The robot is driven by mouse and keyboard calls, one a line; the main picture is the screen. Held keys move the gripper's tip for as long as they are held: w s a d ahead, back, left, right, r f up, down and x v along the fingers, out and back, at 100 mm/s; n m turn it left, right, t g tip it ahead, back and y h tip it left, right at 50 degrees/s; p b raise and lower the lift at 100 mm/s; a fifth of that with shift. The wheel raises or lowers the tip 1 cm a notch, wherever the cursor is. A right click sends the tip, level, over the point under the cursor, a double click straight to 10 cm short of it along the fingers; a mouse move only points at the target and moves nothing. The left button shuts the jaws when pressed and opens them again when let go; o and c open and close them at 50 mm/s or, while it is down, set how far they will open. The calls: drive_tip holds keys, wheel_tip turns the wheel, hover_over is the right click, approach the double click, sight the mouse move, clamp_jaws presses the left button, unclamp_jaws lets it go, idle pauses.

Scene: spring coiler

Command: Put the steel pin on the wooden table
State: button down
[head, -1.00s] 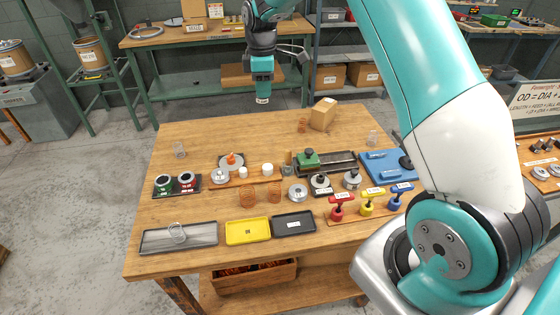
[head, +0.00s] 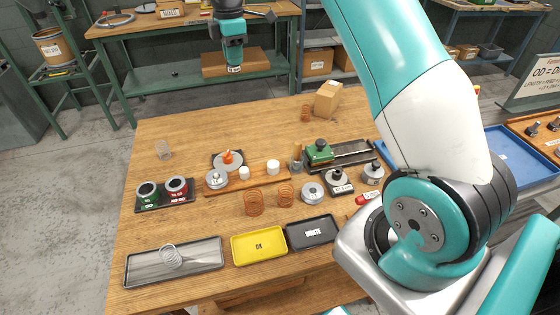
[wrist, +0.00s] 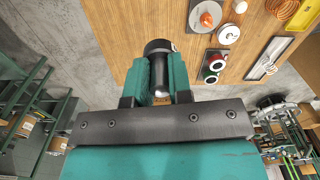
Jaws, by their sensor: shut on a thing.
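The wooden table (head: 200,130) stands in front of me, its top filling the middle of the head view; it also shows below my gripper in the wrist view (wrist: 120,30). My gripper (head: 233,66) hangs near the table's far edge in the head view, above the surface. In the wrist view my gripper (wrist: 158,82) is shut on the steel pin (wrist: 158,66), a grey shaft with a wider dark head. The pin is between the two teal fingers, and its lower part is hidden by them. In the head view the pin is too small to make out.
A grey tray (head: 200,264) with a spring, a yellow tray (head: 259,260) and a black tray (head: 298,244) line the front edge. Ring gauges (head: 166,206), copper springs and fixtures fill the middle. A cardboard box (head: 328,98) stands at the back. The back left tabletop is clear.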

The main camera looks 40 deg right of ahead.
drive_tip(key=f, duration=0.1)
drive_tip(key=w+f+b, duration=0.1)
drive_tip(key=f, duration=0.1)
drive_tip(key=shift+d, duration=0.15)
drive_tip(key=p, duration=0.4)
approach(243, 134)
wheel_tip(243, 134, down, 5)
drive_tip(key=shift+f, duration=0.2)
drive_tip(key=shift+f+b, duration=0.2)
drive_tip(key=shift+b, duration=0.2)
drive_tip(key=c, duration=1)
unclamp_jaws()
drive_tip(key=shift+c, duration=0.2)
drive_tip(key=shift+r, duration=0.1)
